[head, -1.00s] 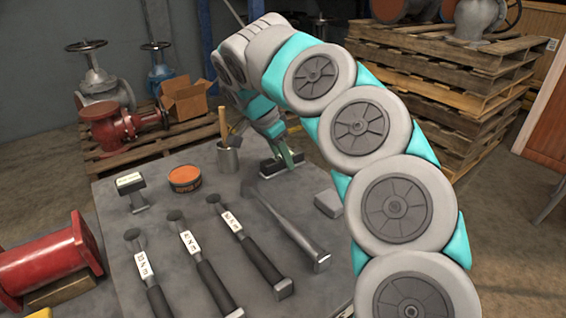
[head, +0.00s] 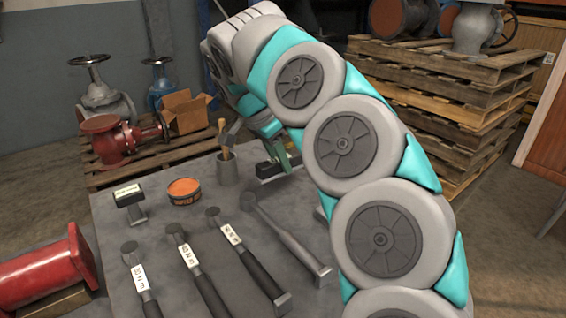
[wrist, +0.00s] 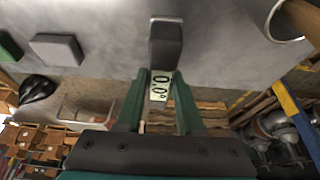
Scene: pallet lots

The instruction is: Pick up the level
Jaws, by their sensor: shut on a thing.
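The level is a dark bar with a lit green display reading about 0.0°. In the wrist view the level (wrist: 165,45) points away from me, its display between the two green fingers of my gripper (wrist: 160,90). My gripper is shut on it. In the head view the level (head: 268,170) is a small dark bar near the table's far edge, below my gripper (head: 284,160). My arm hides part of it. I cannot tell whether it is clear of the table.
A grey block (wrist: 56,49) shows in the wrist view. Stacked pallets (head: 440,90) stand behind.

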